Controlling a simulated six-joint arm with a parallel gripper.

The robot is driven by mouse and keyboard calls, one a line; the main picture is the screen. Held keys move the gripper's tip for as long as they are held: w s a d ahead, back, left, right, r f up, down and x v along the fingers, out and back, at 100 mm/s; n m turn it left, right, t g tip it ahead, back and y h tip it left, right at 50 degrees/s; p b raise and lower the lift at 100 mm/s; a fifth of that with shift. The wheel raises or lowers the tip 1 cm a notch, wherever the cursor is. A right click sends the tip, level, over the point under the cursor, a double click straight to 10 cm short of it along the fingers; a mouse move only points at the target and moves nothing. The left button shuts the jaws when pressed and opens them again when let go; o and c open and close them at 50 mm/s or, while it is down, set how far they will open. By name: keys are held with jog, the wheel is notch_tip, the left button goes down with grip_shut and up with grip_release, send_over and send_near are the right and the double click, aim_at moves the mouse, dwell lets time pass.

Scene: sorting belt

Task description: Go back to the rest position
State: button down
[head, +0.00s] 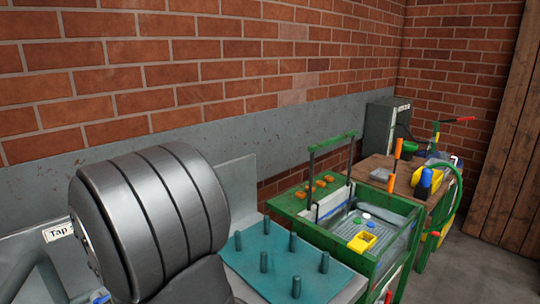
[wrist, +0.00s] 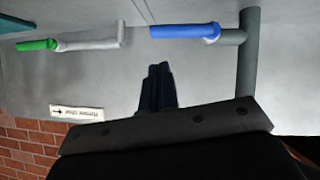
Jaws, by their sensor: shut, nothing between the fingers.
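My gripper (wrist: 158,70) shows in the wrist view, its dark fingers together with nothing between them. It points at a plain grey surface, close to a blue-handled lever on a grey pipe. In the head view a large dark grey rounded link of my arm fills the lower left, and my gripper is not visible there.
The wrist view shows a blue handle (wrist: 184,31), a green handle (wrist: 37,44) and a white label (wrist: 77,113). The head view shows a teal peg board (head: 275,262), a green-framed basin (head: 372,268) holding a yellow block (head: 362,242), and a wooden bench (head: 375,166) behind.

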jog(key=x, duration=0.4)
jog(key=a+x, duration=0.1)
jog(key=x, duration=0.1)
jog(key=shift+s, duration=0.3)
jog(key=shift+s+a+r+n+t+h, duration=0.35)
jog(key=shift+a+r+n+t, duration=0.1)
jog(key=shift+a+n+t, duration=0.15)
jog(key=shift+s+a+r+n+t+h, duration=0.3)
jog(key=shift+a+r+n+t, duration=0.15)
jog(key=shift+a, duration=0.25)
jog(key=shift+s+a+r+n+t+h, duration=0.35)
jog(key=shift+a+r+n+t, duration=0.1)
jog(key=shift+a+n+t, duration=0.15)
jog(key=shift+w, duration=0.1)
